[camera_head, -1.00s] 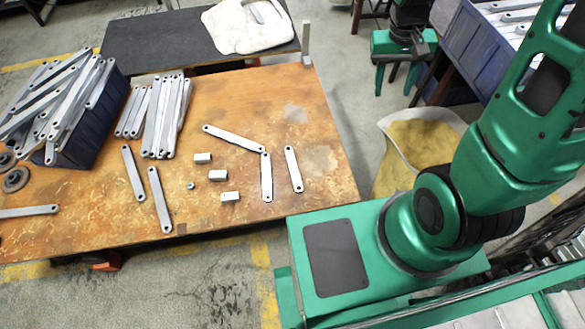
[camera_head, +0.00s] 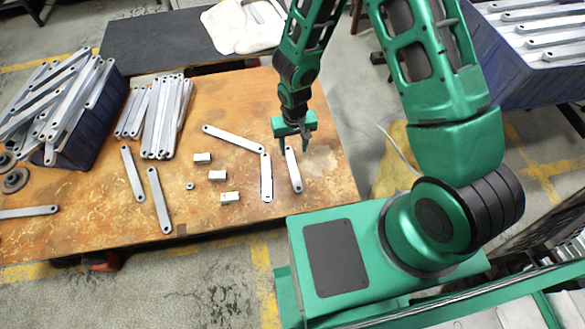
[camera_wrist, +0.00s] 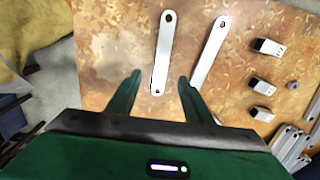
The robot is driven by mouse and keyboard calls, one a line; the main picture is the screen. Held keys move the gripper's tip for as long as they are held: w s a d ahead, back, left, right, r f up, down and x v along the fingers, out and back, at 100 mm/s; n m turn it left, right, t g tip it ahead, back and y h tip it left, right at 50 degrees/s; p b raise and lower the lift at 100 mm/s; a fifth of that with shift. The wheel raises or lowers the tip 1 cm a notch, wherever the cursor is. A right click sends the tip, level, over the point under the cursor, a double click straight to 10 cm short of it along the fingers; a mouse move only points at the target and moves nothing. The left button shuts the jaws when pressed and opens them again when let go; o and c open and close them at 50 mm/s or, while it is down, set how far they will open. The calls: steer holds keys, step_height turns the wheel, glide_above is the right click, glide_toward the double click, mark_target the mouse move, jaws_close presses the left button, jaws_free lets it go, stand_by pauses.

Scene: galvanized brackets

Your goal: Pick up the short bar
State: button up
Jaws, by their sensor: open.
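A short flat grey bar (camera_head: 295,175) with a hole near each end lies at the right of the wooden table, below my gripper (camera_head: 294,150). My gripper is open and empty, its two fingers pointing down above this bar. In the wrist view the bar (camera_wrist: 163,50) runs away from between the fingertips (camera_wrist: 159,76), with its near end between the fingers; I see no contact. A similar bar (camera_head: 266,180) lies just left of it, and in the wrist view this bar (camera_wrist: 211,52) passes close to the right finger.
A longer bar (camera_head: 232,138) lies angled behind. Small metal blocks (camera_head: 217,175) and a nut (camera_head: 190,186) sit left. Two loose bars, stacked bars (camera_head: 162,120) and a full blue bin (camera_head: 95,120) stand farther left. The table's right edge is near, with bare wood beside the bar.

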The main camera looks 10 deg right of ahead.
glide_above(293, 168)
steer(key=w, duration=0.1)
steer(key=f, duration=0.5)
steer(key=shift+d+f, duration=0.15)
steer(key=shift+d, duration=0.05)
steer(key=f, duration=0.2)
steer(key=s+f, duration=0.1)
steer(key=f, duration=0.1)
steer(key=shift+a+f, duration=0.15)
steer(key=shift+w+f, duration=0.1)
steer(key=shift+f, duration=0.4)
steer(key=shift+c, duration=0.6)
jaws_close()
